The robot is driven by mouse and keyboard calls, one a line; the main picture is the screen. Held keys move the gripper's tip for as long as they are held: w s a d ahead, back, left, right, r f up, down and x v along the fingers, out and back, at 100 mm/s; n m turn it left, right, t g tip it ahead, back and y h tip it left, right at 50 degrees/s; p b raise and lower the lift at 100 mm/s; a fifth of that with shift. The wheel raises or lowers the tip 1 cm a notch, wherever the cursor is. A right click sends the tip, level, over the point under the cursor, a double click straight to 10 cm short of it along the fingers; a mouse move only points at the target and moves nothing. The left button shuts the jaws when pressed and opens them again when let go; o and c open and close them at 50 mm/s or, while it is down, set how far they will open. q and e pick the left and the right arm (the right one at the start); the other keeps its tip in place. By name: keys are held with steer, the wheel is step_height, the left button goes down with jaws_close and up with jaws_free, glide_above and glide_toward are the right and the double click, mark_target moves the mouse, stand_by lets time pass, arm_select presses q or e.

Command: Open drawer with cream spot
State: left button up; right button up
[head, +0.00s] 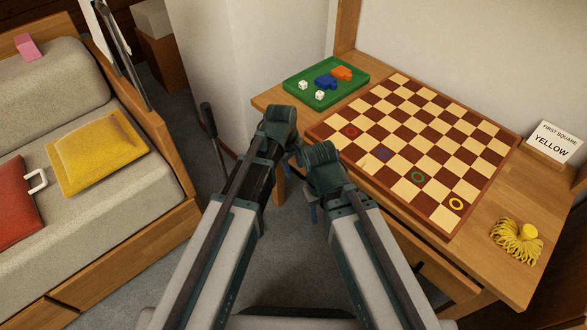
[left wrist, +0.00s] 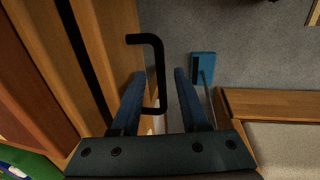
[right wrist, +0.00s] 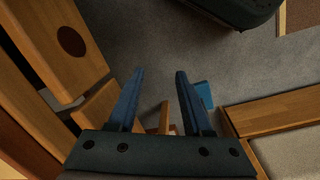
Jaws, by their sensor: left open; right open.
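No cream spot shows in any view. In the left wrist view a black bar handle (left wrist: 158,75) stands out from a wooden front (left wrist: 108,50) under the table. My left gripper (left wrist: 160,75) is open, with part of the handle between its fingers; I cannot tell whether they touch it. In the head view the left gripper (head: 296,157) is at the table's left edge. My right gripper (right wrist: 160,75) is open and empty beside a wooden panel (right wrist: 40,30) with a dark brown round spot (right wrist: 71,41). In the head view the right gripper (head: 314,212) is low, in front of the table.
The table (head: 492,262) bears a checkered board (head: 420,140), a green tray (head: 300,77) with dice, a yellow tasselled thing (head: 517,240) and a "YELLOW" sign (head: 553,140). A sofa (head: 60,190) stands at left. A blue object (left wrist: 203,68) lies on the floor between.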

arm_select(q)
jaws_close()
stand_by(1.4)
